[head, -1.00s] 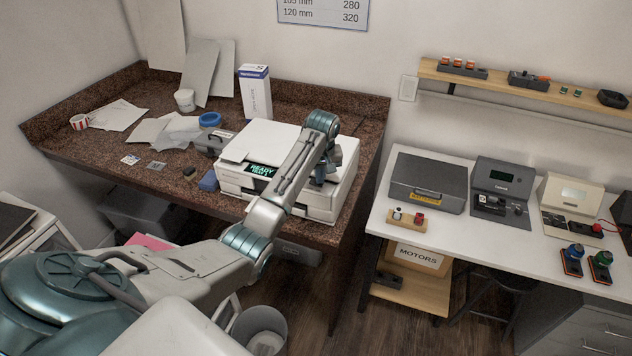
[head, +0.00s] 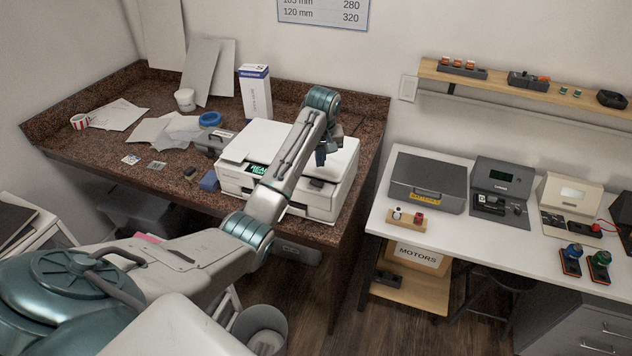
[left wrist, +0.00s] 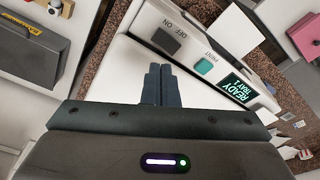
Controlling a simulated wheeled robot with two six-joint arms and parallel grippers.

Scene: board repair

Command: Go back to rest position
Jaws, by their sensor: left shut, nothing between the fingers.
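My left gripper (head: 321,157) is above the right part of the white printer (head: 325,202) on the brown countertop. In the left wrist view its two dark fingers (left wrist: 161,84) are together with nothing between them. Beyond them are the printer's dark OFF/ON switch (left wrist: 166,40), the teal PRINT button (left wrist: 204,67) and a lit screen (left wrist: 238,87) reading "READY TRAY 1". My left arm partly covers the printer and its screen in the head view. My right gripper is in neither view.
Papers (head: 117,115), a blue tape roll (head: 210,119) and a tall white-blue box (head: 255,93) lie or stand behind and left of the printer. A white table (head: 470,224) with a grey case (head: 428,182) and devices is at right. A bin (head: 262,325) stands on the floor.

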